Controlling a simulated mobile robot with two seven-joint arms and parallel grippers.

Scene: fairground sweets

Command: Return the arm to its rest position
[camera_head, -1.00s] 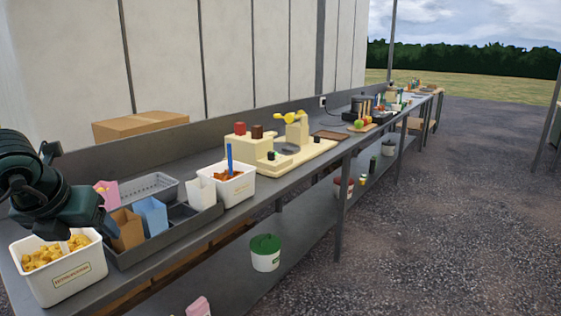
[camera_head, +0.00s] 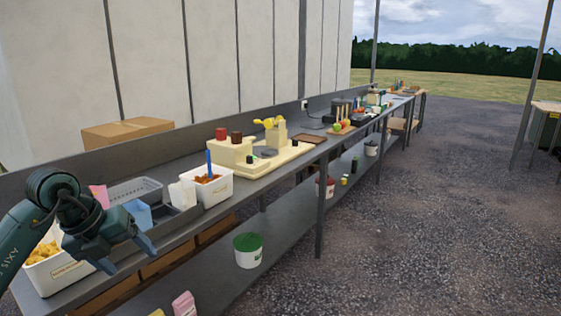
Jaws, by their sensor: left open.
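My left arm comes in from the lower left in the head view. Its dark teal gripper (camera_head: 128,258) is open, with its two fingers apart and nothing between them. It hangs in front of the long counter's near edge, pointing down and to the right. Behind it stands a white tub of yellow pieces (camera_head: 78,268), partly covered by my arm. The grey tray (camera_head: 188,222) with paper bags is partly hidden behind the gripper; a blue bag (camera_head: 138,212) shows in it. My right gripper is not in view.
The grey counter (camera_head: 285,169) runs away to the right. A white tub with a blue-handled tool (camera_head: 216,193) and a cream machine (camera_head: 238,152) stand on it. A green-lidded bucket (camera_head: 248,252) stands on the lower shelf. Open gravel lies to the right.

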